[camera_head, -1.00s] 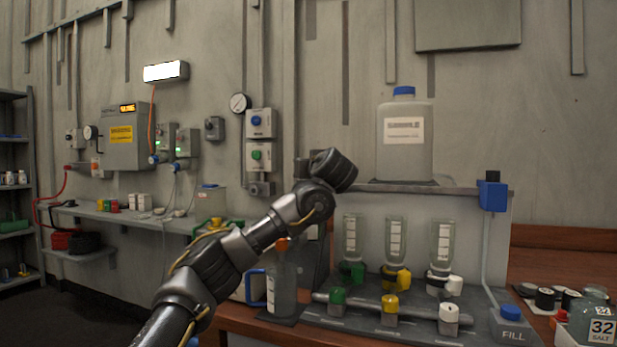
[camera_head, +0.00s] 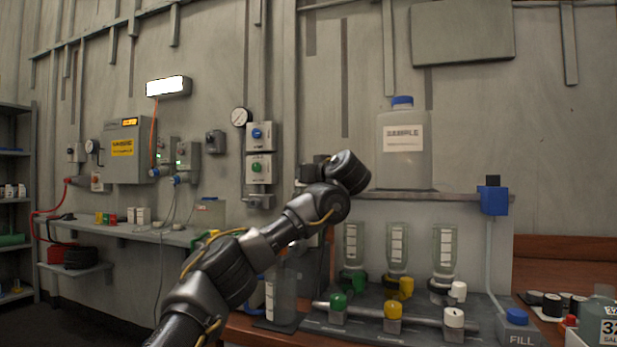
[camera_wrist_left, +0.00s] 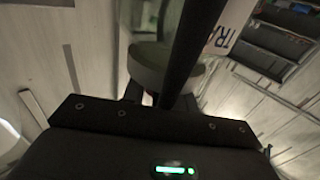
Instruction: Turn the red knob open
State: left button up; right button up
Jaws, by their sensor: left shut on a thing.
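I cannot make out a red knob for certain in either view. My left arm rises from the bottom in the head view, its dark wrist in front of the back wall and bench. Its fingers are hidden there behind the wrist. In the left wrist view my left gripper (camera_wrist_left: 160,98) is shut on a pale, rounded thing (camera_wrist_left: 150,68). A dark rod crosses in front of that thing and hides part of it. A small reddish patch shows between the fingers, too small to name. My right gripper is in neither view.
A large sample bottle (camera_head: 403,155) stands on the shelf. Below it are several inverted bottles and green, yellow and white knobs (camera_head: 393,306). A blue box (camera_head: 494,199) and jars stand at the right. Wall boxes (camera_head: 261,152) are left of my wrist. A side bench (camera_head: 150,232) runs left.

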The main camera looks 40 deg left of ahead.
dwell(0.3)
pick_arm(q)
jog(key=o, duration=0.9)
jog(key=shift+o, duration=0.2)
